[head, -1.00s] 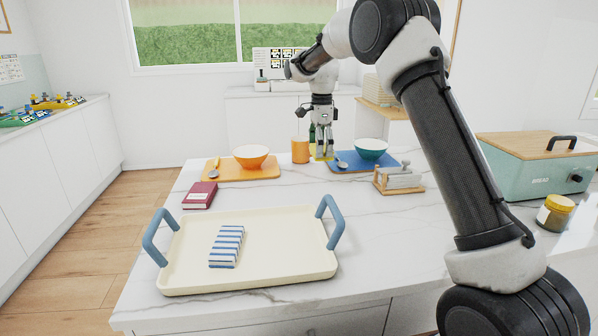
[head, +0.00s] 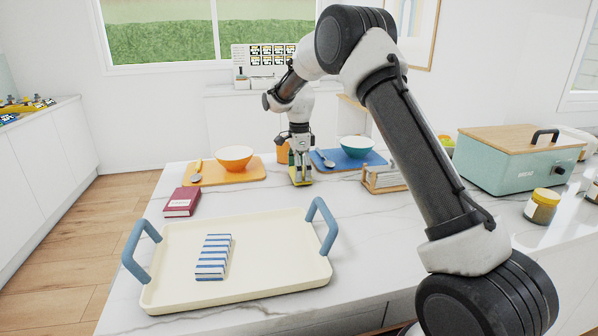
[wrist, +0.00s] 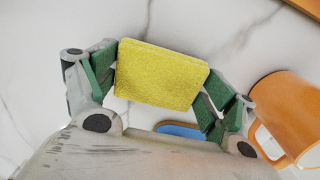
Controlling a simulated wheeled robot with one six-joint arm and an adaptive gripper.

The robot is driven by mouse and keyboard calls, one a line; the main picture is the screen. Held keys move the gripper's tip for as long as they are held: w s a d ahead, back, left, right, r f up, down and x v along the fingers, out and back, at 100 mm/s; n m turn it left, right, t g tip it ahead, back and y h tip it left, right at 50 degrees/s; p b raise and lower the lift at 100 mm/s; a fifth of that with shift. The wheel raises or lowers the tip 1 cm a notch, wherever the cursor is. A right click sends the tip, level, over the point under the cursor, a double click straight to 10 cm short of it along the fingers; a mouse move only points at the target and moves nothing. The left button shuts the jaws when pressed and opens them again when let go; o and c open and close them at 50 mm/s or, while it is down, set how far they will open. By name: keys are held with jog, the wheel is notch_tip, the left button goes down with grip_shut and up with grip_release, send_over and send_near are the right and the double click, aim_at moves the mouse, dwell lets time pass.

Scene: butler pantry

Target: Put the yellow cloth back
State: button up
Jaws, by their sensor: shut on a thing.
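The yellow cloth (wrist: 160,75) is a folded, textured rectangle between the green pads of my gripper (wrist: 158,85) in the wrist view. The jaws are shut on it from both sides. In the head view my gripper (head: 301,182) points down over the counter between the orange and blue mats, and only a small yellow strip of the cloth shows at its fingertips. I cannot tell whether the cloth touches the counter. A striped blue-and-white folded cloth (head: 213,257) lies on the cream tray (head: 280,255) in front.
An orange mat (head: 250,173) with an orange bowl (head: 234,155) is at left; a blue mat (head: 371,160) with a teal bowl (head: 356,145) is at right. An orange mug (wrist: 285,110) stands close to my gripper. A red book (head: 182,202) and wooden holder (head: 383,186) are nearby.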

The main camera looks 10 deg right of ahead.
jog(key=shift+f, duration=0.15)
jog(key=o, duration=1.2)
notch_tip(320, 180, up, 12)
jog(key=s+d+r+n+t, duration=0.1)
jog(key=s+d+r+n, duration=0.35)
jog(key=s+r, duration=0.35)
jog(key=s+d+r+n+t, duration=0.15)
jog(key=s+d+n, duration=0.25)
jog(key=s, duration=0.9)
jog(key=s+d+r+n+t, duration=0.1)
jog(key=s+d+r+n, duration=0.3)
jog(key=s, duration=0.8)
jog(key=s+d+f+n, duration=0.2)
jog(key=s+f+n, duration=0.3)
jog(key=s, duration=0.7)
notch_tip(320, 180, down, 2)
jog(key=shift+d+f+t, duration=0.1)
jog(key=shift+d+t, duration=0.1)
jog(key=shift+t, duration=0.25)
